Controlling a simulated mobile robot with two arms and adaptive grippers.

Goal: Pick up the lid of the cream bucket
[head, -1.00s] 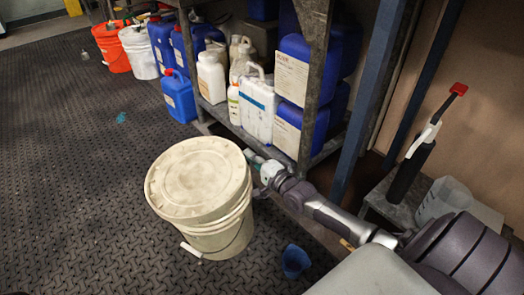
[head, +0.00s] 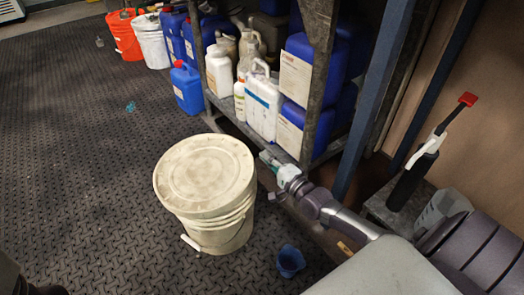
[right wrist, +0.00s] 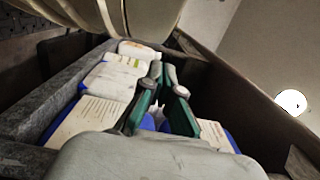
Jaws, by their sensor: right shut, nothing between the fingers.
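The cream bucket (head: 219,236) stands upright on the dark floor, its wire handle hanging down at the front with a white grip. Its round, scuffed lid (head: 203,173) lies flat on top. My right gripper (head: 266,158) is shut and empty, just right of the lid's rim, between bucket and shelf; a small gap shows in the picture. Its teal-padded fingers (right wrist: 163,72) show in the right wrist view, with their tips close together. A pale curved surface at the top of that view seems to be the bucket. My left gripper is not in view.
A metal shelf with a grey upright (head: 318,85) holds white jugs (head: 264,105) and blue canisters (head: 306,75) behind my right arm. A small blue cup (head: 290,261) stands on the floor. A blue jerrycan (head: 187,88) stands beyond. Floor left of the bucket is clear.

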